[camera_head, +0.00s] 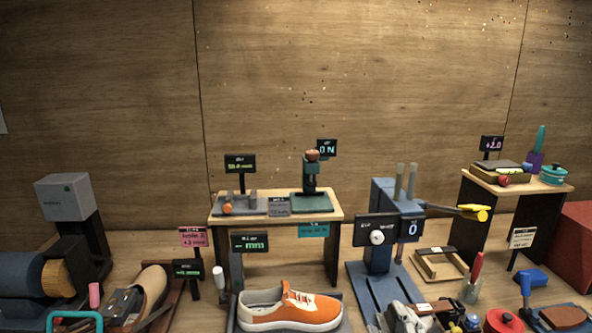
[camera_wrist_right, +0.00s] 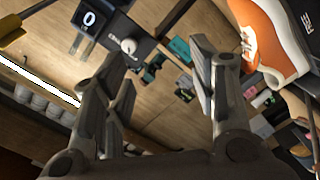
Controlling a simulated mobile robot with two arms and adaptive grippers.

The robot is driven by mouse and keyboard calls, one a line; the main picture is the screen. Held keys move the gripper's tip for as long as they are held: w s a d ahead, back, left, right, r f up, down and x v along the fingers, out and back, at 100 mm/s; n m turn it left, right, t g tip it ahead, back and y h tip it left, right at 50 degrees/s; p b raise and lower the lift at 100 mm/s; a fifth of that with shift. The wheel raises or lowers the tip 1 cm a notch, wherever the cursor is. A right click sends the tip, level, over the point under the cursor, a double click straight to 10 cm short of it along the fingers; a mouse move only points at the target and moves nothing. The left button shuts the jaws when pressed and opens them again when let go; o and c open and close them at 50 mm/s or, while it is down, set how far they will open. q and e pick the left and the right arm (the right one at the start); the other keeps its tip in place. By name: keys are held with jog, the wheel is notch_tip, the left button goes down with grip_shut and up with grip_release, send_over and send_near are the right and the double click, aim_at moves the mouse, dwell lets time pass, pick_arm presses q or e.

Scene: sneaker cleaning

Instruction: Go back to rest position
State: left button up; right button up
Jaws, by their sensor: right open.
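My right gripper (camera_wrist_right: 160,62) shows in the right wrist view with its two fingers wide apart and nothing between them. An orange and white sneaker (camera_head: 290,311) sits at the front centre of the bench in the head view. It also shows in the right wrist view (camera_wrist_right: 262,38) at the top right, beyond and apart from the right finger. My left gripper is in neither view. I cannot make out my right gripper in the head view.
A small wooden shelf (camera_head: 275,216) with devices stands behind the sneaker. A blue press-like machine (camera_head: 378,255) with a yellow-ended handle is right of it. Grinder-like equipment (camera_head: 45,275) is at the left. Several tools crowd the front right. A second raised shelf (camera_head: 515,187) stands at the right.

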jog(key=s+d+f+m+g+h, duration=0.25)
jog(key=s+f+m+g, duration=0.3)
jog(key=f, duration=0.45)
jog(key=s+f+m+g+y, duration=0.1)
jog(key=s+f+g, duration=0.25)
jog(key=s, duration=0.35)
jog(key=s+f+m+g, duration=0.2)
jog(key=s+f, duration=0.2)
jog(key=s, duration=0.3)
jog(key=s+f+m+g+y, duration=0.1)
jog(key=s+f+g, duration=0.25)
jog(key=s, duration=0.25)
notch_tip(320, 180, down, 27)
jog(key=s, duration=0.2)
jog(key=s+d+f+g, duration=0.2)
jog(key=s+f, duration=1.3)
jog(key=s, duration=0.1)
jog(key=shift+s+d+n, duration=0.2)
jog(key=shift+d+n, duration=0.15)
jog(key=shift+f+h, duration=0.1)
jog(key=shift+h, duration=0.15)
